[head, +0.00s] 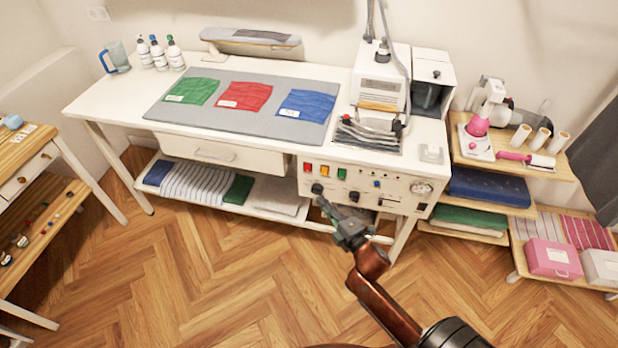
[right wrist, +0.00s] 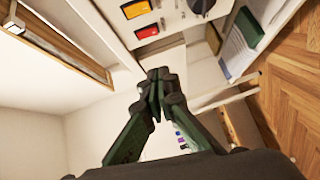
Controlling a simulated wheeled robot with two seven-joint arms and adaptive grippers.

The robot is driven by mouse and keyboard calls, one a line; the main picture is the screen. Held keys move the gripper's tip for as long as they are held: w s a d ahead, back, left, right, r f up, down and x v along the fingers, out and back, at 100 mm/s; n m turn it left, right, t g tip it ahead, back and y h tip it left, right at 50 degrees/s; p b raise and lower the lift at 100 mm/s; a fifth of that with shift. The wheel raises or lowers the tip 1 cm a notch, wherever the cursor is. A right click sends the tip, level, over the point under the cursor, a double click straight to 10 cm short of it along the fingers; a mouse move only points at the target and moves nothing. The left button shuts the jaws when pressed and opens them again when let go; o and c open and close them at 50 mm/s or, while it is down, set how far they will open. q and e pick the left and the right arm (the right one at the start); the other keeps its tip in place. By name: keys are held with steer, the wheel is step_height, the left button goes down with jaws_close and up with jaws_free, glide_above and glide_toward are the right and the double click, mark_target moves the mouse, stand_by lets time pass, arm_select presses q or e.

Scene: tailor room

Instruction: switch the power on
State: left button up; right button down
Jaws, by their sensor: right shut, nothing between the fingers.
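The control panel (head: 385,203) is on the front of the white ironing table, at its right end. A red button (head: 308,168), a yellow-orange button (head: 325,171) and a green button (head: 341,174) sit in a row on it. Black knobs, one of them at the left (head: 317,188), sit below the row. My right gripper (head: 323,203) is shut and empty, in front of the panel's lower left. In the right wrist view its closed fingertips (right wrist: 159,76) point toward the panel, with the red button (right wrist: 147,32) and orange button (right wrist: 136,9) beyond. I see no contact. My left gripper is out of view.
A steam unit (head: 381,78) stands on the table (head: 110,98), with a grey mat (head: 225,122) bearing green, red and blue cloths. A drawer (head: 222,153) is left of the panel. Shelves (head: 545,172) stand at the right. The wooden floor (head: 200,270) in front is clear.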

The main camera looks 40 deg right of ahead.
steer(key=shift+w, duration=0.1)
steer(key=b, duration=0.3)
glide_toward(301, 168)
steer(key=w+a, duration=0.2)
arm_select(q)
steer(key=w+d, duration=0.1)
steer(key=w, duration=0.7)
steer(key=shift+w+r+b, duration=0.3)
steer(key=shift+b, duration=0.15)
arm_select(e)
steer(key=shift+w+d+f, duration=0.2)
steer(key=shift+w+d, duration=0.85)
steer(key=shift+d, duration=0.25)
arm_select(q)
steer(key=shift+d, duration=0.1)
arm_select(e)
steer(key=shift+a, duration=0.1)
